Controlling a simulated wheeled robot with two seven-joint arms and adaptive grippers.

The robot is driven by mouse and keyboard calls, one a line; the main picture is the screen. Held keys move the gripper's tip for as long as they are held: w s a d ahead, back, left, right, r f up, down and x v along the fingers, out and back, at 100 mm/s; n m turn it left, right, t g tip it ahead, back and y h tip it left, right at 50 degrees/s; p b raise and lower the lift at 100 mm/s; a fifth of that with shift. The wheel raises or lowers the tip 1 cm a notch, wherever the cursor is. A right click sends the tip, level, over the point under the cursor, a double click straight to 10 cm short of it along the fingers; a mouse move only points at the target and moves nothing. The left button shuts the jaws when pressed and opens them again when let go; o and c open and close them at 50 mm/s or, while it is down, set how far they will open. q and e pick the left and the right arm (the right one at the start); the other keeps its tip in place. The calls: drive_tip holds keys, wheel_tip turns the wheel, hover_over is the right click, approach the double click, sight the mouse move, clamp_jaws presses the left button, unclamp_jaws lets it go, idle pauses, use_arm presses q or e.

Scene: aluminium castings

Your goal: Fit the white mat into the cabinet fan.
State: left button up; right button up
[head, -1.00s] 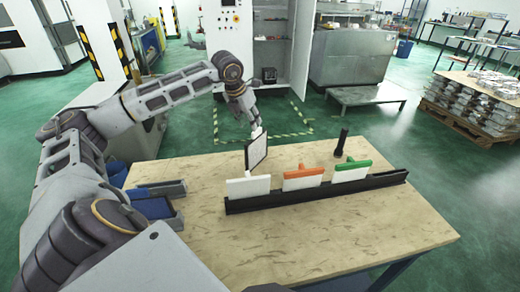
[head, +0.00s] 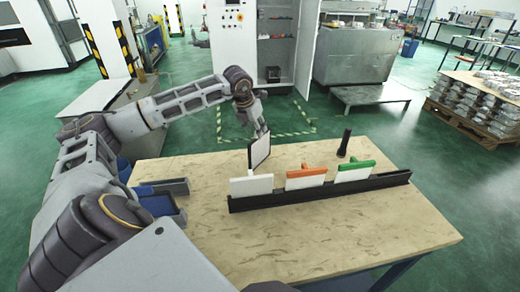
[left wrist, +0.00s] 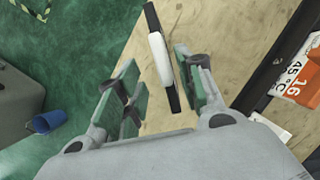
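A thin black-framed panel with a pale face (head: 259,152) stands upright, slightly tilted, behind the left end of the black rack; I take it for the cabinet fan. In the left wrist view it shows edge-on as a black strip (left wrist: 173,92) with a rounded white part on its left side. A plain white piece (head: 251,186), which looks like the white mat, sits in the rack's left end. My left gripper (head: 264,132) is at the framed panel's top edge. Its fingers (left wrist: 160,95) are apart, with the panel between them, nearer the right finger. My right gripper is out of view.
The black rack (head: 320,194) also holds an orange-topped piece (head: 305,173) and a green-topped piece (head: 355,166). A black upright cylinder (head: 344,142) stands behind it. The front of the wooden table (head: 330,235) is clear.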

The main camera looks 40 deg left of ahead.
sight(261, 141)
use_arm(q)
drive_tip(key=shift+x, duration=1.55)
drive_tip(key=shift+f, duration=0.1)
drive_tip(key=shift+d+p+x, duration=0.1)
drive_tip(key=shift+p+x, duration=0.2)
drive_tip(key=shift+x, duration=0.95)
drive_tip(key=shift+d+p+x, duration=0.15)
drive_tip(key=shift+p+x, duration=0.1)
drive_tip(key=shift+x, duration=1.05)
clamp_jaws()
